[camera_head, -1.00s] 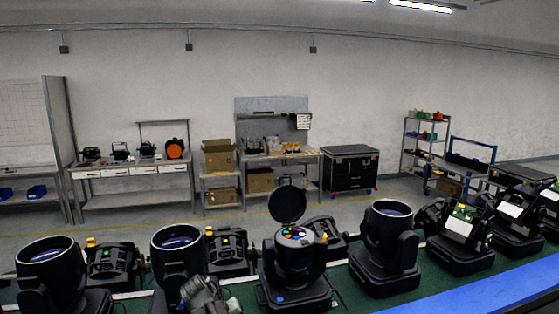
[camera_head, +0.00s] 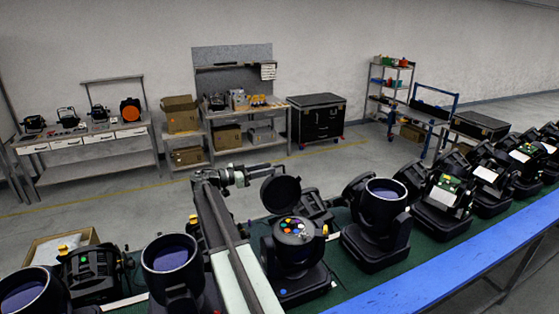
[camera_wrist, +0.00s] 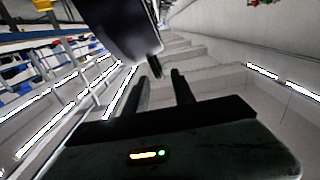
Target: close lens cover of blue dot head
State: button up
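The blue dot head (camera_head: 296,250) is a black moving-head lamp with a small blue dot on its base. Its round black lens cover (camera_head: 281,194) stands open, tilted up behind the top, and coloured discs show in the open head. My gripper (camera_head: 278,167) is just above and behind the cover's upper edge. In the wrist view its two dark fingers (camera_wrist: 160,88) are apart with nothing between them. A large dark curved shape (camera_wrist: 118,28), which looks like the cover, is close in front of them. Whether they touch it I cannot tell.
Neighbouring heads with open tops stand left (camera_head: 172,262) and right (camera_head: 382,215) on the green mat. A blue strip (camera_head: 450,262) runs along the front edge. A cardboard box (camera_head: 60,245) is on the floor at left. Behind are workbenches, a black case (camera_head: 318,119) and clear floor.

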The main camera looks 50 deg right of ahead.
aim_at(281, 166)
jog(key=x, duration=0.8)
jog(key=shift+s, duration=0.1)
grip_shut()
dwell(1.3)
